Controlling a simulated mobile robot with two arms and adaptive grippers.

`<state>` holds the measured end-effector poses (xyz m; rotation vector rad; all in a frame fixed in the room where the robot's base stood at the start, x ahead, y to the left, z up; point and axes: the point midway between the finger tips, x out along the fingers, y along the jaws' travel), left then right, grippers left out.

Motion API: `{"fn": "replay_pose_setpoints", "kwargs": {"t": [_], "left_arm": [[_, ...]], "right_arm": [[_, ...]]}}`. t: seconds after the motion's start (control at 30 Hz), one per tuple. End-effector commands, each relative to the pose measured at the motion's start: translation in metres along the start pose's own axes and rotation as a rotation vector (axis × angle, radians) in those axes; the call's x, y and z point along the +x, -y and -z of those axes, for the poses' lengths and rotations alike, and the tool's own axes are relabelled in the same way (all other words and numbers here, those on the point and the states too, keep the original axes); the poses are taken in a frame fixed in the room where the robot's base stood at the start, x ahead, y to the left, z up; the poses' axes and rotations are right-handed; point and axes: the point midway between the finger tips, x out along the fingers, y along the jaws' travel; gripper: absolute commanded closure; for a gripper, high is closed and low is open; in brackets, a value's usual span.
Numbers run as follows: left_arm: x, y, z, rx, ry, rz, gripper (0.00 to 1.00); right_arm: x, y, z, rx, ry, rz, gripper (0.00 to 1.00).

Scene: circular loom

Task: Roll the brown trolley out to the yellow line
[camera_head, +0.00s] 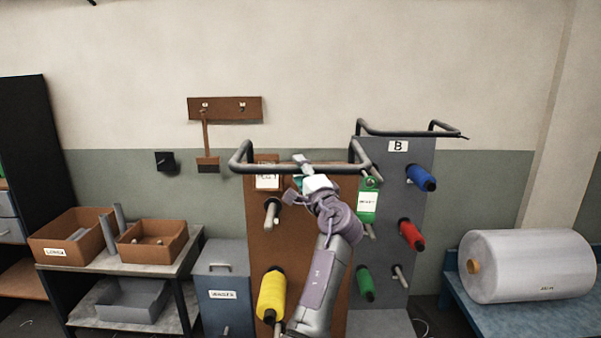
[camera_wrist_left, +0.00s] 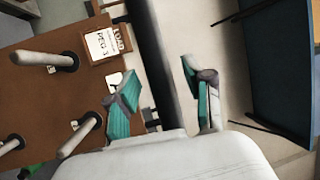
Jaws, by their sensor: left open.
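The brown trolley (camera_head: 259,222) stands upright in the middle of the head view, with pegs, a yellow spool (camera_head: 271,294) low on its front and a dark handle bar (camera_head: 262,169) across its top. Its brown panel (camera_wrist_left: 45,90) fills the left of the left wrist view. My left gripper (camera_head: 300,171) is open at the middle of the handle bar. In the left wrist view its teal fingers (camera_wrist_left: 156,82) stand apart with the dark bar (camera_wrist_left: 158,50) running between them; contact cannot be told. My arm hides part of the panel. My right gripper and the yellow line do not show.
A grey trolley (camera_head: 391,172) marked B, with coloured spools, stands close on the right. A grey bin (camera_head: 223,293) and a shelf (camera_head: 184,261) with brown boxes stand left. A blue bench (camera_head: 520,320) with a large white roll (camera_head: 525,265) is at right.

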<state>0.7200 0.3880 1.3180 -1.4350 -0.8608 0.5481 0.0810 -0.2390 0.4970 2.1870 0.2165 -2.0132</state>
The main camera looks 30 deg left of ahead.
Motion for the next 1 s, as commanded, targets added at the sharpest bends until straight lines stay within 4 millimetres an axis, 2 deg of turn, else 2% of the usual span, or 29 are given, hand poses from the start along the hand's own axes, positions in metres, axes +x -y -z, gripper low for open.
{"fn": "replay_pose_setpoints", "kwargs": {"t": [0.17,0.4,0.6,0.8,1.0], "left_arm": [[-0.018,-0.001,0.001,0.0,-0.002,0.0,0.48],[-0.069,-0.001,0.0,-0.001,-0.003,-0.001,0.48],[-0.105,0.0,0.0,-0.001,-0.002,-0.001,0.48],[-0.12,0.001,0.0,0.0,-0.001,0.001,0.48],[-0.121,0.001,0.0,0.0,0.0,0.001,0.48]], "right_arm": [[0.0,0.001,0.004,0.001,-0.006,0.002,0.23],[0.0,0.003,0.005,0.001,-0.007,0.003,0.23],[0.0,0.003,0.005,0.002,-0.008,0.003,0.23],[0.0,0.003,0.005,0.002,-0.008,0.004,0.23],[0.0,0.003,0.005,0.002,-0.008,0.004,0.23]]}}
